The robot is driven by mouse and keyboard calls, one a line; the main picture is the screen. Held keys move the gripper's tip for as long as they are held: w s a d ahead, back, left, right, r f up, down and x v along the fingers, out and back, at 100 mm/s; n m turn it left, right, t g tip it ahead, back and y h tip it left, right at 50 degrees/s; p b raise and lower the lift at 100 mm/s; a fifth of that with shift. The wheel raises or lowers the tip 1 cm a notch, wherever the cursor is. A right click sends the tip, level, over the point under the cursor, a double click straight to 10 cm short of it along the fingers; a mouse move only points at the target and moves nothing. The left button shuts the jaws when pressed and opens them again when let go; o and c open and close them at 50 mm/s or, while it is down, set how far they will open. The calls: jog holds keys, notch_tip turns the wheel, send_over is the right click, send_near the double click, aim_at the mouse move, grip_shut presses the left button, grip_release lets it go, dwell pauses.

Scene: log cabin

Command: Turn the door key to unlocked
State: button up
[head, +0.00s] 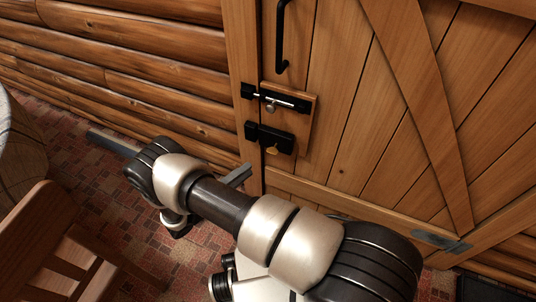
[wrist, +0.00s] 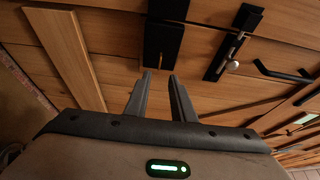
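The door lock is a black box (head: 270,137) on the plank door near its left edge. A small brass key (head: 271,150) sticks out of it. In the wrist view the lock (wrist: 155,42) is at top centre, and the key (wrist: 158,61) shows as a thin line, seen nearly edge-on. My gripper (wrist: 160,77) is open and empty. Its fingertips point at the lock and stand on either side of the key's line, apparently short of it. In the head view my gripper (head: 238,176) is below and left of the lock, partly hidden by my wrist.
A black sliding bolt (head: 278,98) with a round knob sits just above the lock, and a black door handle (head: 281,38) above that. A wooden chair (head: 60,245) and a barrel (head: 20,150) stand at the left. The log wall (head: 130,60) borders the door.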

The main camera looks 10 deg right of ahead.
aim_at(274, 148)
jog(key=x, duration=1.1)
jog(key=shift+b, duration=0.45)
jog(key=shift+d, duration=0.1)
grip_shut()
